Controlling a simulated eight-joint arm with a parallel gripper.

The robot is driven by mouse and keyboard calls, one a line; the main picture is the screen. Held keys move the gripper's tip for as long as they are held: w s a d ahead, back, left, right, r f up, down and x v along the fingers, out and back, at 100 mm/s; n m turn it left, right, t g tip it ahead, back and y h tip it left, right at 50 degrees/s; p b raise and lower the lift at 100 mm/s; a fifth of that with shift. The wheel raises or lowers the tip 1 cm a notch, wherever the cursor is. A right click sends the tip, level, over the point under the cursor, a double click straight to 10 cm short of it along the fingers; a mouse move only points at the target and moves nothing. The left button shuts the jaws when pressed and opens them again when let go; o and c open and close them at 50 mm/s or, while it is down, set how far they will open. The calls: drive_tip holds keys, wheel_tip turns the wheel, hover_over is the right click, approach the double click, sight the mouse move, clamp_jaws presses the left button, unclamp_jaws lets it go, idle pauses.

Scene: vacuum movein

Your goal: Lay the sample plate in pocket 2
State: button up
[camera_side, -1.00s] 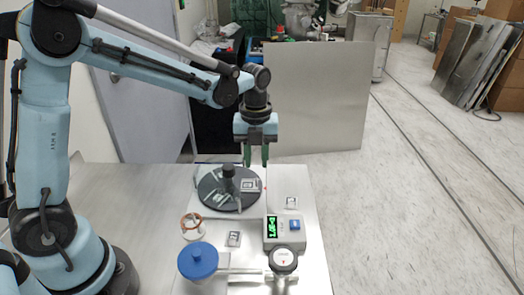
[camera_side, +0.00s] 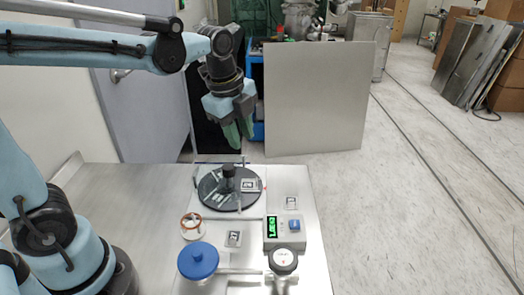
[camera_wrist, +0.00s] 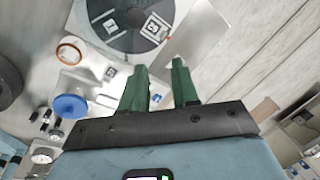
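A dark round disc (camera_side: 211,196) with a central post lies on the table, and it also fills the top of the wrist view (camera_wrist: 127,43). A pale tagged plate (camera_side: 249,185) lies on its right part and shows in the wrist view (camera_wrist: 155,27); it looks like the sample plate. Another tag (camera_wrist: 110,27) shows left of the hub. Pocket numbers cannot be read with certainty. My gripper (camera_side: 241,140) is tilted above and behind the disc, touching nothing. Its green fingers (camera_wrist: 159,64) are apart with nothing between them.
Tagged squares lie on the table in front (camera_side: 233,238) and at right (camera_side: 291,202). A display box (camera_side: 283,232), a round gauge (camera_side: 284,261), a blue-capped part (camera_side: 198,261) and a copper-coloured ring (camera_side: 190,224) stand in front of the disc. The table's left side is clear.

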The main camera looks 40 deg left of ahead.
drive_tip(key=s+f+n+t, duration=0.2)
drive_tip(key=s+n+t, duration=0.2)
drive_tip(key=n, duration=1.3)
drive_tip(key=s, duration=0.3)
drive_tip(key=shift+s+f+n+t, duration=0.25)
drive_tip(key=shift+s+n+t, duration=0.05)
drive_tip(key=shift+s, duration=0.05)
drive_tip(key=shift+o, duration=0.4)
